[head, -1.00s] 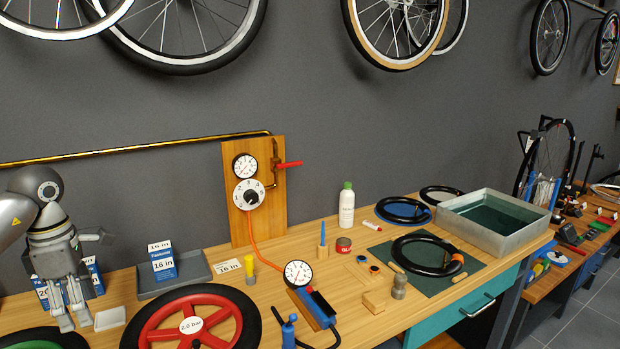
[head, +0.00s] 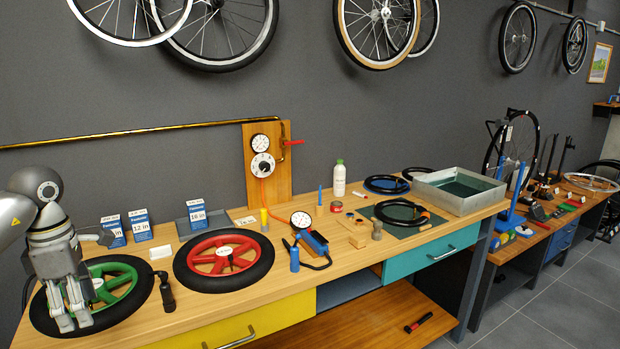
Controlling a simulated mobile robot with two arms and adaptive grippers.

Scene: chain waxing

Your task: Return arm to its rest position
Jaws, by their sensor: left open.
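My left gripper (head: 73,309) is at the left edge of the head view, fingers pointing down and spread, with nothing between them. It appears in front of the green-rimmed wheel (head: 117,284), hiding its left part; I cannot tell whether they touch. My left arm comes in from the left edge. My right gripper is not in view.
The wooden workbench (head: 345,240) holds a red-rimmed wheel (head: 222,243), a gauge pump (head: 301,220), a black tube (head: 402,211) on a green mat and a metal tray (head: 459,208). Box cards (head: 141,226) stand at the back left.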

